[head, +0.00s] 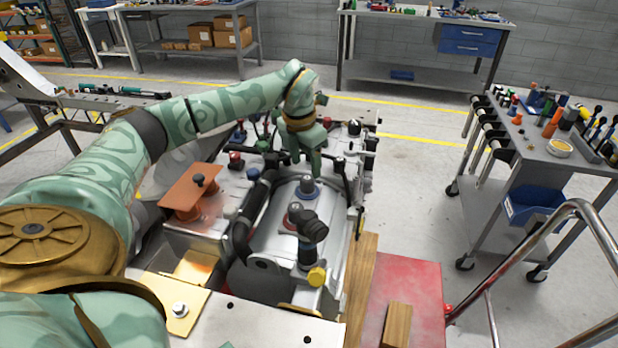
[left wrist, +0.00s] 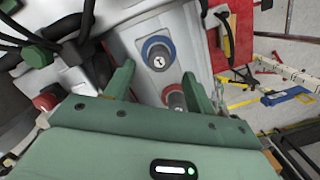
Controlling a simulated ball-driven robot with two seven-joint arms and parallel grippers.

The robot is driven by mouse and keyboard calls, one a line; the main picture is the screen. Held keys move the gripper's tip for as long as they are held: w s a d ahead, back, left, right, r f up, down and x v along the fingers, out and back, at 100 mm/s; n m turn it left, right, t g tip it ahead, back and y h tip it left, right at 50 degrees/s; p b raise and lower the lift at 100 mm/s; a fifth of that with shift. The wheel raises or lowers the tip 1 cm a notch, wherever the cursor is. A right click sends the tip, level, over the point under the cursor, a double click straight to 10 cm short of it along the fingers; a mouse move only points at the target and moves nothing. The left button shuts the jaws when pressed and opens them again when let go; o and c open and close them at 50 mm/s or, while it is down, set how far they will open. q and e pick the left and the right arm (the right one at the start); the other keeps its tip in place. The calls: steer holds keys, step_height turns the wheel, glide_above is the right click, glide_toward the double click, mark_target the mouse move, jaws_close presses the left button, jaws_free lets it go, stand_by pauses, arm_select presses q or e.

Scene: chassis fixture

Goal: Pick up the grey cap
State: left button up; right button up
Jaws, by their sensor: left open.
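Two grey caps stand on the light grey metal housing (head: 275,240). One grey cap (head: 308,186) sits in a blue ring and shows in the left wrist view (left wrist: 159,62). The other grey cap (head: 293,211) sits in a red ring, nearer to me, and shows in the left wrist view (left wrist: 176,101). I cannot tell which one the task means. My left gripper (head: 308,163) points down just above and behind the blue-ringed cap. In the left wrist view its fingers (left wrist: 157,72) are apart with nothing held between them. My right gripper is not in view.
A dark elbow fitting (head: 312,228) and a yellow cap (head: 317,276) stand nearer on the housing. A black hose (head: 243,225) runs along its left side. An orange-brown plate (head: 191,190) is at left.

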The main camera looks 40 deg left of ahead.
mark_target(307, 178)
arm_select(q)
steer(key=shift+f, duration=0.55)
step_height(307, 178, down, 4)
steer(key=shift+w+f+b, duration=0.1)
steer(key=shift+w+b, duration=0.05)
steer(key=shift+b, duration=0.85)
steer(key=shift+w+f, duration=0.1)
steer(key=shift+f, duration=0.15)
steer(key=shift+r, duration=0.15)
jaws_close()
